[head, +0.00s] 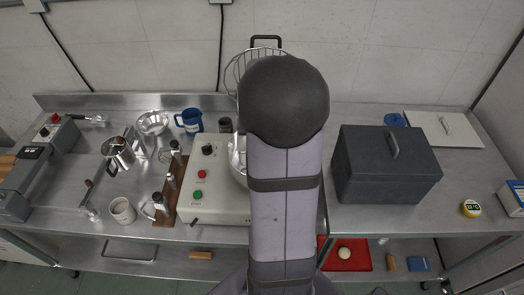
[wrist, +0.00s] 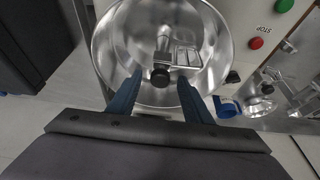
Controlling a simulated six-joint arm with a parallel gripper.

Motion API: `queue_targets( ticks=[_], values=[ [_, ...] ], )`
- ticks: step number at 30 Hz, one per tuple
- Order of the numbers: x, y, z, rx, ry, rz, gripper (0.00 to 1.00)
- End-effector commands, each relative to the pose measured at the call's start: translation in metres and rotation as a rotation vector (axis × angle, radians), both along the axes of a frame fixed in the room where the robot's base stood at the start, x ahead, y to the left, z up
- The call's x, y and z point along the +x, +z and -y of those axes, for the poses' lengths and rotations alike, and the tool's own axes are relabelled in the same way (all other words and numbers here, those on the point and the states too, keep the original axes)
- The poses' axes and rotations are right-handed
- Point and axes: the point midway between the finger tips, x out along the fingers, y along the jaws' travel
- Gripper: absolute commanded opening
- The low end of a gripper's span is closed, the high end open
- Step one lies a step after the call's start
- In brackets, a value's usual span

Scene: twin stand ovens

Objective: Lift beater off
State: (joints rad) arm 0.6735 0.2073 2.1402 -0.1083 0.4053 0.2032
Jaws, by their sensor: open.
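The beater (wrist: 178,55) is a flat metal frame with a shaft and a dark round knob, seen in the wrist view inside a shiny steel mixing bowl (wrist: 104,45). My gripper (wrist: 158,82) is open, with its two blue fingers over the bowl's near side. The knob lies between and just beyond the fingertips; I cannot tell whether they touch it. In the head view my arm hides the beater and most of the bowl (head: 237,165); the gripper itself is hidden there too.
The mixer's control housing (head: 215,180) stands left of my arm with red and green buttons. A dark lidded box (head: 385,165) stands to the right. A wooden rack with attachments (head: 170,190), a blue jug (head: 189,121) and a white mug (head: 122,210) are on the left.

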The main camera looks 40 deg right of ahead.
Motion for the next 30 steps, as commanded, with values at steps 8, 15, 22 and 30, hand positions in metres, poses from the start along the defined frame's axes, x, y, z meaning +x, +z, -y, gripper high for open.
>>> queue_targets(
  ticks=[8, 15, 22, 30],
  values=[
    [0.000, 0.000, 0.000, 0.000, 0.000, 0.000, 0.00],
    [0.000, 0.001, 0.000, -0.001, 0.000, 0.001, 0.00],
    [0.001, 0.018, 0.001, -0.005, 0.000, 0.005, 0.00],
    [0.001, 0.062, 0.001, -0.004, -0.001, 0.006, 0.00]
  ],
)
